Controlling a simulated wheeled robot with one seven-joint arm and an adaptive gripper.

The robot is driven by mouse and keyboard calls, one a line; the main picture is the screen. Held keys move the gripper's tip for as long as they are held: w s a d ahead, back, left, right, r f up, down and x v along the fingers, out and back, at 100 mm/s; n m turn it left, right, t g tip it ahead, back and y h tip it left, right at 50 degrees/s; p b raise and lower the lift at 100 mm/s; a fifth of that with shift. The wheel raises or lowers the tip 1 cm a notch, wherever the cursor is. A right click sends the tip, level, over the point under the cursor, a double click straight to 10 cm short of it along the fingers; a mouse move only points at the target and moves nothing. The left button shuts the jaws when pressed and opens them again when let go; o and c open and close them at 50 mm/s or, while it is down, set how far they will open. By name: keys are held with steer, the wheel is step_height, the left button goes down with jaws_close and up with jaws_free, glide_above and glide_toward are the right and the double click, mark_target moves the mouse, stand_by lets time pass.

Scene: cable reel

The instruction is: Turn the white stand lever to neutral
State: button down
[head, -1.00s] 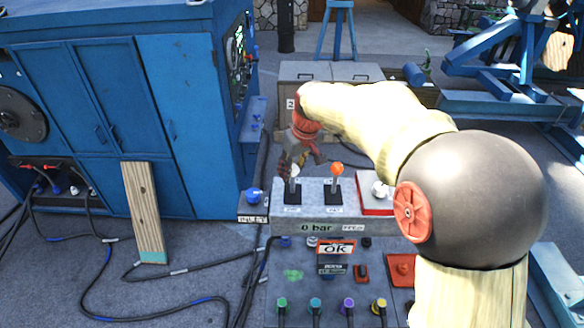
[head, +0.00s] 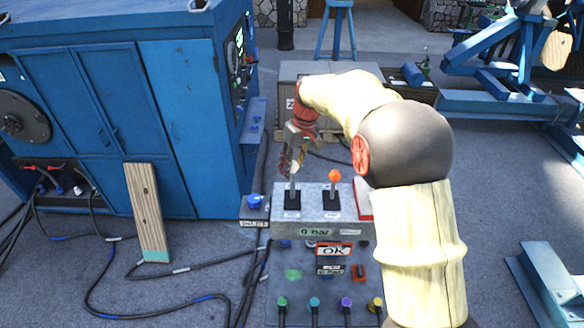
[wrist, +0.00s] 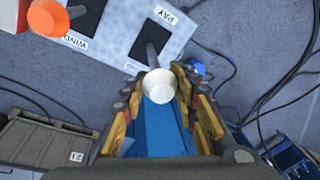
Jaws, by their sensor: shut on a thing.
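The white lever's shaft (head: 292,188) rises from the left slot on top of the grey control stand (head: 315,215). It looks close to upright in the head view. Its white knob (wrist: 158,86) sits between the yellow-padded fingers in the wrist view, near a label reading PAY. My gripper (head: 294,162) comes from above and behind and is shut on the knob, which it mostly hides in the head view. The second lever has an orange knob (head: 334,176); it stands free to the right and shows at the upper left in the wrist view (wrist: 47,17).
A blue cabinet (head: 180,120) stands left of the control stand, with a wooden plank (head: 148,210) leaning on it. My forearm hides most of the red-edged box right of the levers. A grey crate (wrist: 40,145) is behind. Cables lie on the floor at left.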

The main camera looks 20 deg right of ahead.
steer(key=c, duration=1.3)
jaws_free()
steer(key=shift+r, duration=0.1)
steer(key=shift+c, duration=0.2)
step_height(320, 180, up, 12)
steer(key=d, duration=0.2)
steer(key=shift+s, duration=0.45)
